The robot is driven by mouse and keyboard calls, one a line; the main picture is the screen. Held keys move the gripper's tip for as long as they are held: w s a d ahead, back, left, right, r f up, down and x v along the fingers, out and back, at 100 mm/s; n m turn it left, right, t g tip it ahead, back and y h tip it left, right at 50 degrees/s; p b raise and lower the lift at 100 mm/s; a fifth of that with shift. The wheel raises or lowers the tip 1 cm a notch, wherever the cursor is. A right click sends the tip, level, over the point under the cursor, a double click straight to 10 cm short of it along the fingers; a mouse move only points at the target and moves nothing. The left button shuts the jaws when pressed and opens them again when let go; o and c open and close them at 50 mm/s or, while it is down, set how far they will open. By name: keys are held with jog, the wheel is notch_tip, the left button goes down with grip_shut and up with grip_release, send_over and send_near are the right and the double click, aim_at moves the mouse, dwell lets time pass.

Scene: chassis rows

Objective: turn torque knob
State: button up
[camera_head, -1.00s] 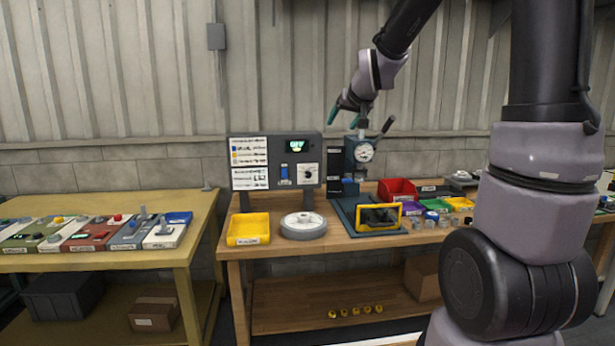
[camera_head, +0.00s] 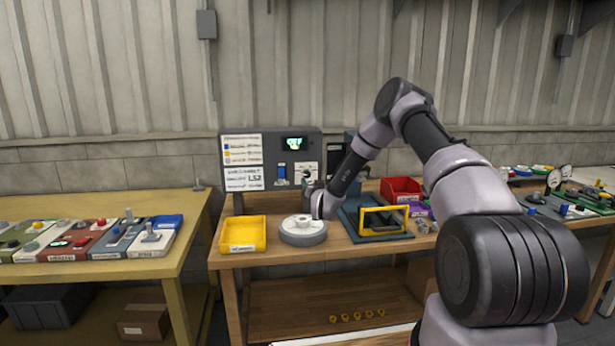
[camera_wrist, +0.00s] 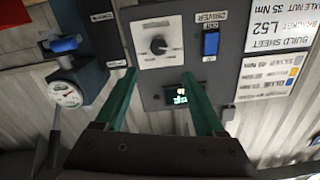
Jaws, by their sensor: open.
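The torque knob (camera_wrist: 158,45) is a small black round knob on a white dial plate of the grey driver panel (camera_head: 270,140). In the wrist view, which is turned upside down, the knob shows between and beyond my green fingertips. My gripper (camera_wrist: 160,73) is open and empty, its fingers apart and pointing at the dial plate. No contact with the knob is visible. In the head view my gripper (camera_head: 307,183) is in front of the panel's lower right and hides most of the knob. A lit green display (camera_head: 295,143) is on the panel; its digits are unreadable.
A blue switch (camera_wrist: 211,43) sits beside the dial plate. A build sheet (camera_wrist: 275,52) reads L52 and 35 Nm. A gauge press (camera_wrist: 70,90) stands close on the other side. A yellow bin (camera_head: 242,235) and round grey turntable (camera_head: 303,230) are on the bench below.

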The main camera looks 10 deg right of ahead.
aim_at(308, 174)
jog(key=w, duration=1.1)
jog(key=shift+f, duration=0.4)
grip_shut()
